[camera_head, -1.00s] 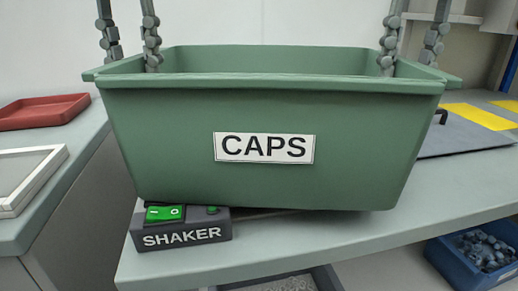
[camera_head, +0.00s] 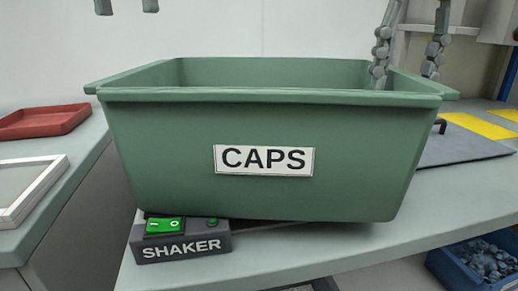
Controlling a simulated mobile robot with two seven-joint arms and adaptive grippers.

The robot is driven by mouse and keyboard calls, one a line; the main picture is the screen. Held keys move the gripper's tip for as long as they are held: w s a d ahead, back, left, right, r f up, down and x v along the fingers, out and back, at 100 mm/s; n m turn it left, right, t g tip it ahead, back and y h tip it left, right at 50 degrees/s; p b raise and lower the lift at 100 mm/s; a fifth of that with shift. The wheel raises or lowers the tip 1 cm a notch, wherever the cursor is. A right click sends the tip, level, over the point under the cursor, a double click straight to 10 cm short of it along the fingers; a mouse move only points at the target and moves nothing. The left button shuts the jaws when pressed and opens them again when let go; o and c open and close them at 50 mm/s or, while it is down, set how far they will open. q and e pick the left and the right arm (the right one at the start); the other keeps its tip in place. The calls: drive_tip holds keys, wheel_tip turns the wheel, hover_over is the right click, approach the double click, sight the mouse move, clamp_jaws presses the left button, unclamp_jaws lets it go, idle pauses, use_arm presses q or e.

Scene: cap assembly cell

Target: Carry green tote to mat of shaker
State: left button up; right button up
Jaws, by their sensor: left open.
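The green tote (camera_head: 260,195) with a CAPS label fills the middle of the head view. It sits upright behind and partly over the dark SHAKER box (camera_head: 182,248) on the bench; a shaker mat under it is hidden. My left gripper (camera_head: 126,8) is open and empty, above the tote's left end, with only its fingertips in view. My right gripper (camera_head: 405,78) has its fingers well apart at the tote's right end, one inside the wall and one beyond it. It looks open. The tote's inside floor is hidden.
A red tray (camera_head: 42,122) and a white-framed panel (camera_head: 30,192) lie on the left counter. A grey plate (camera_head: 455,147) and yellow markings (camera_head: 478,124) are on the bench at right. A blue bin (camera_head: 470,262) of small parts stands below the bench.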

drive_tip(key=shift+r, duration=0.25)
use_arm(q)
drive_tip(key=shift+r, duration=0.95)
use_arm(e)
wheel_tip(320, 180, up, 12)
drive_tip(key=shift+d+f, duration=0.25)
drive_tip(key=shift+d, duration=0.05)
